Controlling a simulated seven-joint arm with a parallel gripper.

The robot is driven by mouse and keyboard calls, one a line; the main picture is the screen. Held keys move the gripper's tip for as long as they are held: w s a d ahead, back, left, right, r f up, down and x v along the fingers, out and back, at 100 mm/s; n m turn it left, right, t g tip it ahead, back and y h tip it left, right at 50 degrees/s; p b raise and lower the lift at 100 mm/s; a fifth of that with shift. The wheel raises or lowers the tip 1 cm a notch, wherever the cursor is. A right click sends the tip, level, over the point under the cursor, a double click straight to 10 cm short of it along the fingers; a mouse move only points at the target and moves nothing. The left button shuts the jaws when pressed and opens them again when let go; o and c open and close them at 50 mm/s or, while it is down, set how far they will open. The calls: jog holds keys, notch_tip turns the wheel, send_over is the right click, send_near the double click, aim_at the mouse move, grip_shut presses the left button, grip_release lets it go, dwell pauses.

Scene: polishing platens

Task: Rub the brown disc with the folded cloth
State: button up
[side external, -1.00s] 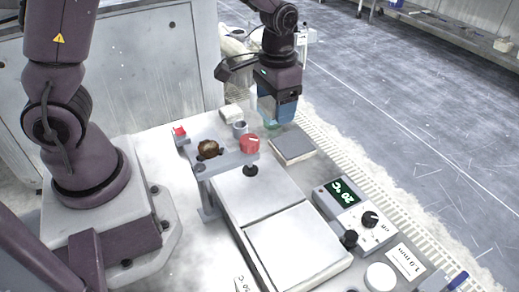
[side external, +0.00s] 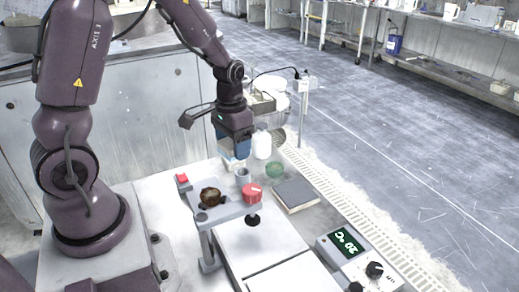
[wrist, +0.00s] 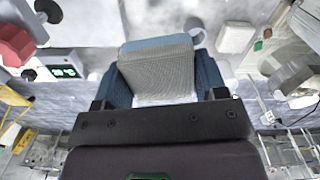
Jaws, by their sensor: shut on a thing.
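My gripper (side external: 235,148) has blue fingers and is shut on the folded cloth (wrist: 158,72), a grey woven pad with a pale blue edge that fills the space between the fingers in the wrist view. In the side view the fingers hide most of the cloth. The gripper is above the back of the bench, behind a small grey cup (side external: 243,177). A brown rounded thing (side external: 210,197) sits on the grey raised bracket (side external: 228,213), in front of and left of the gripper, apart from it. It is the only brown piece I make out.
A red knob (side external: 252,193) stands on the bracket beside the brown thing. A green round thing (side external: 274,170) and a dark square plate (side external: 296,194) lie to the right. A control box (side external: 348,250) reads 20 °C. Pale flat plates lie in front.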

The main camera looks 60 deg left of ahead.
aim_at(220, 197)
jog(key=s+a+f+m, duration=0.4)
jog(key=s+a+m, duration=0.1)
jog(key=s, duration=0.3)
jog(key=shift+s+f+m, duration=0.1)
jog(key=shift+f+m, duration=1.45)
jog(key=shift+f, duration=0.6)
jog(key=shift+s+f+m, duration=0.1)
jog(key=shift+f+m, duration=1.45)
jog(key=shift+f, duration=0.6)
jog(key=shift+w+d+f, duration=0.2)
jog(key=shift+w+d, duration=0.35)
jog(key=shift+c, duration=0.3)
jog(key=shift+w+d, duration=1.55)
jog(key=shift+s+a, duration=2.1)
jog(key=shift+a, duration=0.05)
notch_tip(220, 197, up, 8)
